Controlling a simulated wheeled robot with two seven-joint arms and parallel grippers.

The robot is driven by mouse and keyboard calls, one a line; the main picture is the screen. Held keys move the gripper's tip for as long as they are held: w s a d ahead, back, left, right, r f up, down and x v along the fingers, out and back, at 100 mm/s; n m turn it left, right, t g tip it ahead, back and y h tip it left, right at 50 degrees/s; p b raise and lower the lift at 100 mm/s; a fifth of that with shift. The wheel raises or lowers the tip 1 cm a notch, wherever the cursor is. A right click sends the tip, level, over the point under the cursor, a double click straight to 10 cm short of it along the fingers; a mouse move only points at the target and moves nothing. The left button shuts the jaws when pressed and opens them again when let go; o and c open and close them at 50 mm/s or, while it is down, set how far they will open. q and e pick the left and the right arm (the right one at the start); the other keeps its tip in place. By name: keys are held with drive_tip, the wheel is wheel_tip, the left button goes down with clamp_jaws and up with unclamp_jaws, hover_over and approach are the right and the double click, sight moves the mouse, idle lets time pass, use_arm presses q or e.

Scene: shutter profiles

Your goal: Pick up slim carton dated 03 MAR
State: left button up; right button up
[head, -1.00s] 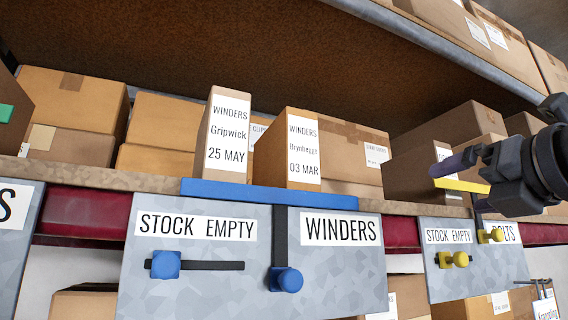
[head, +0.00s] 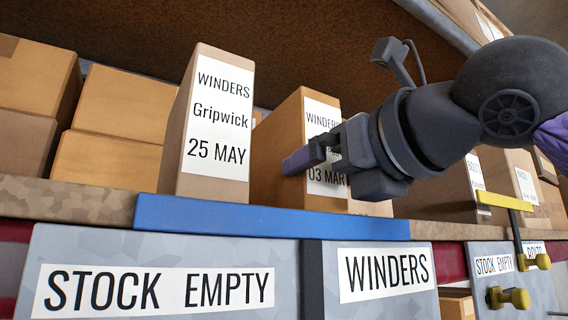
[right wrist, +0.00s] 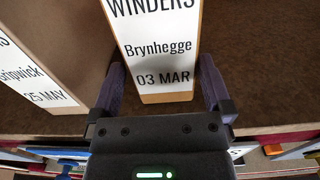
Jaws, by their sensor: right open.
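The slim carton dated 03 MAR (head: 283,147) stands upright on the shelf, labelled WINDERS. In the head view my right gripper covers part of its label. In the right wrist view the carton (right wrist: 157,75) reads Brynhegge, 03 MAR. My right gripper (head: 305,160) is open in front of it. In the right wrist view its fingers (right wrist: 161,90) lie one on each side of the carton's lower front; I cannot tell whether they touch it. Another slim carton, dated 25 MAY (head: 215,125), stands upright to the left. My left gripper is out of view.
A blue strip (head: 270,217) runs along the shelf edge below both slim cartons. Grey panels below read STOCK EMPTY (head: 155,290) and WINDERS (head: 385,272). Brown boxes (head: 110,125) stand at the left. A yellow bar (head: 504,200) sticks out at the right.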

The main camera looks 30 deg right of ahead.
drive_tip(key=w, duration=0.4)
drive_tip(key=shift+w, duration=0.3)
drive_tip(key=shift+s+a, duration=0.1)
drive_tip(key=shift+s, duration=0.15)
drive_tip(key=shift+c, duration=1.2)
clamp_jaws()
